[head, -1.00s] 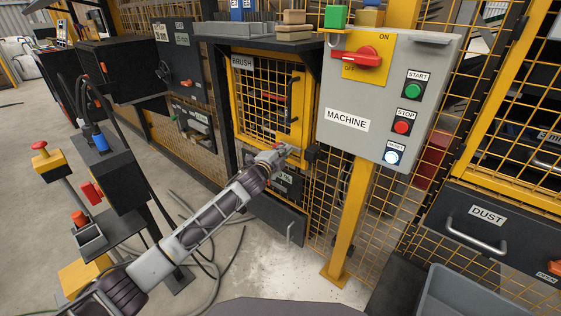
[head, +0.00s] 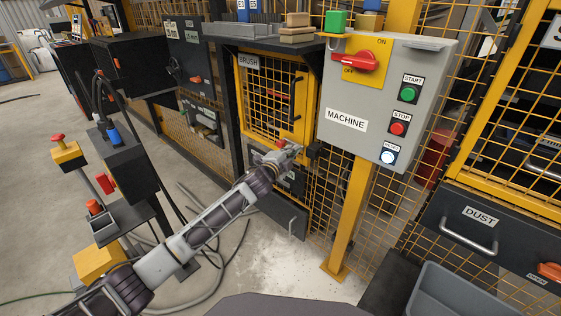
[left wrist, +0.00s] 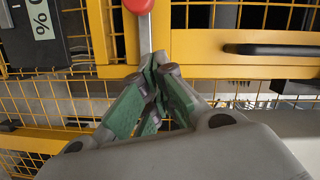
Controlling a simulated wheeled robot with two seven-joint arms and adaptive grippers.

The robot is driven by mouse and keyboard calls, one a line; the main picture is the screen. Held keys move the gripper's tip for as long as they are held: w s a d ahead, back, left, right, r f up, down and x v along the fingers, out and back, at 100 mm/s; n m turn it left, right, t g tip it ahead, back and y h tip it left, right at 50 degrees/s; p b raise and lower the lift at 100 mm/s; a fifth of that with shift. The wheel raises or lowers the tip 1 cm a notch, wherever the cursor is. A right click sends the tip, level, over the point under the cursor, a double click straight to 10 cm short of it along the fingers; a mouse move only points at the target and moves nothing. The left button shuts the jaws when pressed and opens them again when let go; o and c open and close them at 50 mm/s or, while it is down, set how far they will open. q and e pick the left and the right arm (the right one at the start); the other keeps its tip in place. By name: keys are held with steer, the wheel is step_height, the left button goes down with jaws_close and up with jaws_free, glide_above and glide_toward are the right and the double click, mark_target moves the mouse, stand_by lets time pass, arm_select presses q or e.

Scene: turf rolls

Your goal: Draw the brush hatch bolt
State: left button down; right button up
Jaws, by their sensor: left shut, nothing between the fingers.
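The brush hatch (head: 268,98) is a yellow mesh door with a BRUSH label and a dark upright handle. It looks closed. The bolt shows as a red knob (left wrist: 138,5) on a grey metal bar (left wrist: 146,34) at the top of the left wrist view. The red knob also shows in the head view (head: 282,143), low on the hatch frame. My left gripper (head: 293,150) is at the hatch's lower edge, close by the knob. In the left wrist view its green fingers (left wrist: 158,72) are shut and empty, just below the bar's end. Whether they touch it I cannot tell. My right gripper is out of view.
The grey MACHINE box (head: 385,100) with a red switch and buttons stands right of the hatch on a yellow post (head: 350,220). A DUST drawer (head: 480,235) is at the right. A pedestal with a red button (head: 58,138) stands left.

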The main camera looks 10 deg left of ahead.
arm_select(q)
steer(key=p+v, duration=0.2)
steer(key=v, duration=0.6)
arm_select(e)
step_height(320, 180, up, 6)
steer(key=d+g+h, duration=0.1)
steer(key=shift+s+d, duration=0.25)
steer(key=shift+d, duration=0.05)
arm_select(q)
steer(key=shift+s, duration=0.15)
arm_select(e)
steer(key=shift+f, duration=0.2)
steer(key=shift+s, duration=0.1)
